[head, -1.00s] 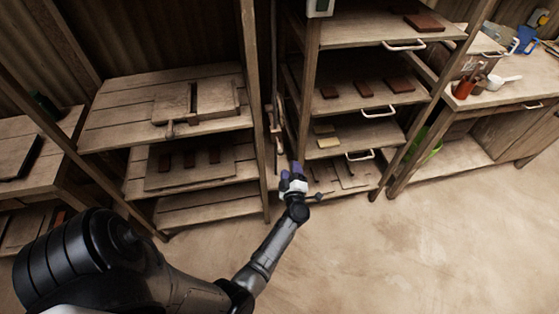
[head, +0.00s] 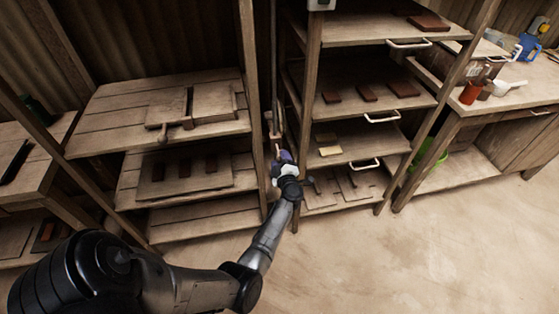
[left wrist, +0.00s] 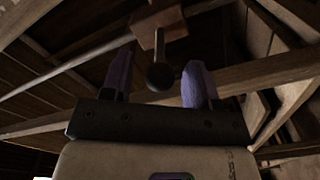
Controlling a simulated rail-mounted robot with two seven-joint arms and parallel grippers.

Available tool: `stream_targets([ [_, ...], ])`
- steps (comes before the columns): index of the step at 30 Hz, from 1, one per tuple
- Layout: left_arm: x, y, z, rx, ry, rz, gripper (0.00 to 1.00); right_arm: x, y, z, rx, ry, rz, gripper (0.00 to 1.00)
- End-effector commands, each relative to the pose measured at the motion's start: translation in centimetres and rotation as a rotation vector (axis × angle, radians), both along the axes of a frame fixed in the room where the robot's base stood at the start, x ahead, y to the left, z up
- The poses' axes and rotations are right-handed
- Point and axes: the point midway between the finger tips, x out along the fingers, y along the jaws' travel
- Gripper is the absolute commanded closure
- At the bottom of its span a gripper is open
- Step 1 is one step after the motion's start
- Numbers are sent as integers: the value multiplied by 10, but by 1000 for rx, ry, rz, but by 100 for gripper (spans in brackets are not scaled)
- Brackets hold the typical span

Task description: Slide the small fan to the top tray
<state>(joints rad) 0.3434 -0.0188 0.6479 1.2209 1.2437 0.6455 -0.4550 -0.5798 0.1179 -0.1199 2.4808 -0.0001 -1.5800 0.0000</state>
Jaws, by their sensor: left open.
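My left gripper (head: 284,158) is open, low in the gap between the left shelves and the tray rack. In the left wrist view its purple fingers (left wrist: 160,88) stand either side of a dark round knob (left wrist: 160,76). The knob hangs below a wooden block (left wrist: 160,28); I cannot tell whether the fingers touch it. In the head view small wooden pieces (head: 274,134) sit on an upright rod just above the gripper. I see no clear fan shape. The top tray (head: 355,30) has a pale handle (head: 408,43) and dark tiles (head: 428,23). My right gripper is not seen.
Lower trays (head: 390,97) hold several tiles. A grey box (head: 321,4) sits on the rack's post. Left shelves carry a wooden press board (head: 215,102) and tiles. A workbench (head: 525,90) with a red cup stands right. The floor in front is clear.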

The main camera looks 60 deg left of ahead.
Motion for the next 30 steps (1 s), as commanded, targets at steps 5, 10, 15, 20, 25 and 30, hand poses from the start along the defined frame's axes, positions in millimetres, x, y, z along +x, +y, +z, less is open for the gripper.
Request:
stream_targets([
  [5,5,14,-1,1,1,-1,46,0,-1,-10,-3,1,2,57],
  [10,7,19,0,-1,0,-1,46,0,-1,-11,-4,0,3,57],
  [15,7,19,0,-1,0,-1,46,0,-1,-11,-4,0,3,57],
  [20,7,19,0,-1,0,-1,51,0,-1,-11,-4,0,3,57],
  [25,7,19,0,-1,0,-1,68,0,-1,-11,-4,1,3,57],
  [30,7,19,0,-1,0,-1,84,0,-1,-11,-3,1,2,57],
])
